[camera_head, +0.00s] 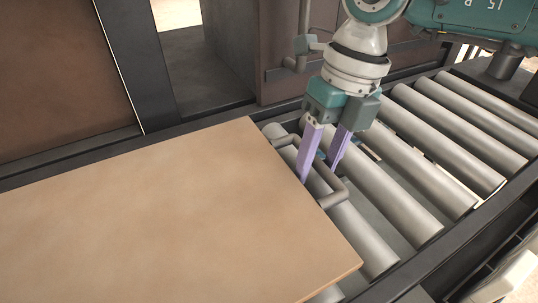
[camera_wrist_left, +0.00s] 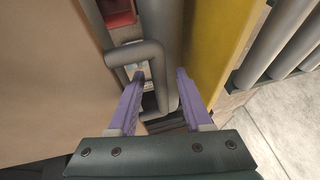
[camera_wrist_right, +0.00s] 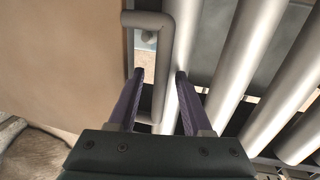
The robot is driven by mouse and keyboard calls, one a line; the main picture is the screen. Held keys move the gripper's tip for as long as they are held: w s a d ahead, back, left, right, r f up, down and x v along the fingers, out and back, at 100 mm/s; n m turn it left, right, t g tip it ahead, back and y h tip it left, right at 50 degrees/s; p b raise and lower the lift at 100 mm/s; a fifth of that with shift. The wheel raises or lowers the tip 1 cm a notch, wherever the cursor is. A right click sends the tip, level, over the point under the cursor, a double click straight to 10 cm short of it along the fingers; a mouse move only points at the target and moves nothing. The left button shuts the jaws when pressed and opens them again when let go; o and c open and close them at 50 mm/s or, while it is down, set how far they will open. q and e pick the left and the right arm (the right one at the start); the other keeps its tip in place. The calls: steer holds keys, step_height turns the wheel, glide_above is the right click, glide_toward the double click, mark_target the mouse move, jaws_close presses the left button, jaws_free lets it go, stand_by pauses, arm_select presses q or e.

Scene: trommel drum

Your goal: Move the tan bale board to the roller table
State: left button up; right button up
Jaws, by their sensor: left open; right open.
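The tan bale board (camera_head: 150,215) lies flat at the left and centre of the head view, its right edge overlapping the roller table (camera_head: 405,165). Whether it touches the rollers I cannot tell. A grey bar handle (camera_head: 338,188) sticks out from that edge. My right gripper (camera_head: 319,170) is open at this handle; in the right wrist view the handle's bar (camera_wrist_right: 160,65) lies between its fingers. My left gripper (camera_wrist_left: 160,74) is outside the head view. It is open, with another grey handle (camera_wrist_left: 157,60) of the board (camera_wrist_left: 45,80) between its fingers.
Bare rollers (camera_head: 460,110) continue to the right of the board, bounded by a dark side rail (camera_head: 440,262). Dark framing and a brown panel (camera_head: 55,75) stand behind the board. A yellow beam (camera_wrist_left: 220,45) runs close to the left gripper's right finger.

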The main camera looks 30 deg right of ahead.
arm_select(q)
steer(key=shift+r, duration=0.1)
steer(key=v, duration=1.2)
arm_select(e)
step_height(320, 180, up, 12)
steer(key=d, duration=0.2)
steer(key=shift+d+f, duration=0.1)
